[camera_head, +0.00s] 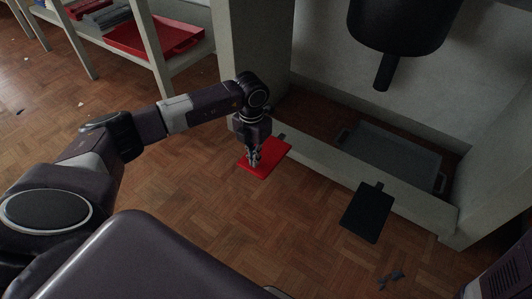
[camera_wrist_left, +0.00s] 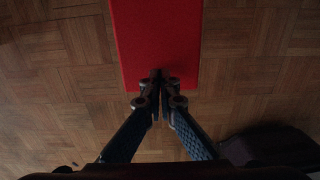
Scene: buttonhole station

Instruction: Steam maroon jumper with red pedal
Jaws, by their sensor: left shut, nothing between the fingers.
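The red pedal (camera_head: 272,157) is a flat red plate at floor level in front of the grey station, left of a black pedal (camera_head: 368,212). My left gripper (camera_head: 254,161) points down over the red pedal's near part. In the left wrist view the red pedal (camera_wrist_left: 155,40) fills the top middle, and my shut, empty fingertips (camera_wrist_left: 157,76) overlap its near edge. I cannot tell whether they touch it. The maroon jumper is not clearly in view. My right gripper is not in view.
A black cylinder with a short pipe (camera_head: 398,25) hangs above the station's base. A grey tray (camera_head: 390,158) lies in the recess behind the pedals. A shelf at upper left holds a red tray (camera_head: 155,36). Dark scraps (camera_head: 390,280) lie on the open parquet floor.

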